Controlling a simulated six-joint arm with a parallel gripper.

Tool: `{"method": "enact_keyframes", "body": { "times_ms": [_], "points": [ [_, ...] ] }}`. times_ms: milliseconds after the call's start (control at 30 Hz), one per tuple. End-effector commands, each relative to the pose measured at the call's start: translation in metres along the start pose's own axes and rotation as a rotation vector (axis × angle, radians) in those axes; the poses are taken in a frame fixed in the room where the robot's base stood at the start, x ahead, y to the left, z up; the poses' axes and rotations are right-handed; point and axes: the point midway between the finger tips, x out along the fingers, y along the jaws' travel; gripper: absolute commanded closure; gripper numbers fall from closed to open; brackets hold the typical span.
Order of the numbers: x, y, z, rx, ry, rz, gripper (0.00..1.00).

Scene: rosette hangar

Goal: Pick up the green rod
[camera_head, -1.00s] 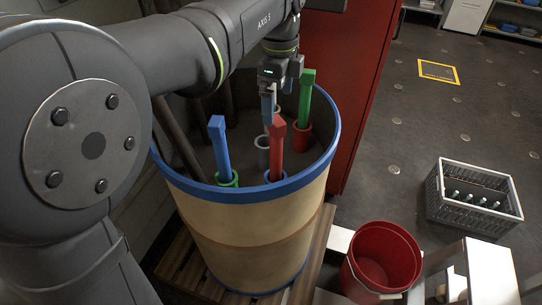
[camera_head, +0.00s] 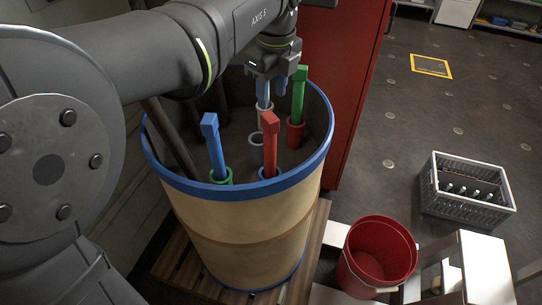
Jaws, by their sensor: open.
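The green rod (camera_head: 298,97) stands nearly upright in a red cup (camera_head: 295,133) inside the drum, at its right back side. My gripper (camera_head: 272,92) hangs over the drum with its jaws pointing down, just left of the green rod's top. The jaws are open. In the picture the gripper's body comes close to the rod's top; whether they touch, I cannot tell. The lower end of the green rod is hidden in its cup.
A blue rod (camera_head: 214,146) and a red rod (camera_head: 270,145) stand in cups near the front of the blue-rimmed drum (camera_head: 245,191). A grey cup (camera_head: 257,140) sits behind. A red cabinet (camera_head: 340,90) rises close on the right. A red bucket (camera_head: 352,262) and grey crate (camera_head: 468,206) stand outside.

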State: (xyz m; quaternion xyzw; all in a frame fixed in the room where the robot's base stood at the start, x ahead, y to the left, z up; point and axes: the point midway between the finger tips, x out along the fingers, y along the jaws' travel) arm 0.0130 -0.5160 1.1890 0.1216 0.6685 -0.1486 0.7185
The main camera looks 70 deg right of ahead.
Motion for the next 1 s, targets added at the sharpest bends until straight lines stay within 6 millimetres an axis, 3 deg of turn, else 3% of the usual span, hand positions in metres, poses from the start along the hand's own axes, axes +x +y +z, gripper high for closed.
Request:
{"method": "enact_keyframes", "body": {
  "times_ms": [200,467,1000],
  "points": [
    [-0.009,0.002,-0.004,0.249,-0.052,-0.013,0.58],
    [-0.004,0.003,-0.004,0.336,-0.069,-0.013,0.58],
    [0.066,0.001,0.001,0.333,-0.068,-0.012,0.58]
  ]
}}
